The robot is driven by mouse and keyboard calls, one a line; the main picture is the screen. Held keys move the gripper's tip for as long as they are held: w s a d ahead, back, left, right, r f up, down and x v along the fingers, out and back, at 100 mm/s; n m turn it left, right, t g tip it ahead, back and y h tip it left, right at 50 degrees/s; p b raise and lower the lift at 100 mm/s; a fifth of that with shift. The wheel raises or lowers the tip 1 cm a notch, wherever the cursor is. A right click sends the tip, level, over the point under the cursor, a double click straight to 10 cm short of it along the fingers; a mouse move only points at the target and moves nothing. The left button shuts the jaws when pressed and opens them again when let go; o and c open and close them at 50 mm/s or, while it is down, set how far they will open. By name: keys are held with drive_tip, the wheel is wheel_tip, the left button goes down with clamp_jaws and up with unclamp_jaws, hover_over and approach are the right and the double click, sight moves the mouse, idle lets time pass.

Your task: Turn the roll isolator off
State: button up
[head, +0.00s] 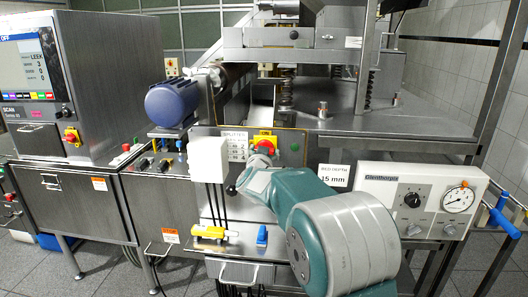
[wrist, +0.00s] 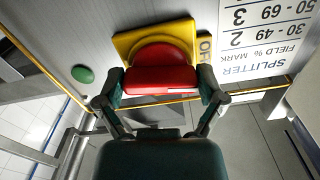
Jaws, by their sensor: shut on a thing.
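A red isolator knob (wrist: 160,72) sits on a square yellow plate (wrist: 124,42), mounted on a grey metal panel. In the head view the red knob (head: 264,146) and its yellow plate (head: 264,136) are on the panel to the right of the SPLITTER label. My gripper (wrist: 160,86) is shut on the knob, with one finger on each side of it. The knob's bar lies across the wrist picture between the fingers. Lettering beside the plate is partly hidden, and the switch position cannot be read. In the head view my gripper (head: 262,155) partly covers the knob.
A green button (wrist: 83,74) is close to the plate. The SPLITTER label (head: 236,147) and a white box (head: 208,159) are to the left. Another red-and-yellow switch (head: 72,136) is on the scanner cabinet (head: 112,75). A gauge panel (head: 424,198) stands at right.

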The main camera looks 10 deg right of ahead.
drive_tip(key=shift+a+f+n, duration=0.1)
drive_tip(key=shift+f+n, duration=0.1)
drive_tip(key=shift+n, duration=0.8)
drive_tip(key=o, duration=0.8)
drive_tip(key=shift+w, duration=0.1)
drive_tip(key=shift+r, duration=0.1)
drive_tip(key=v, duration=1.2)
drive_tip(key=shift+a, duration=0.1)
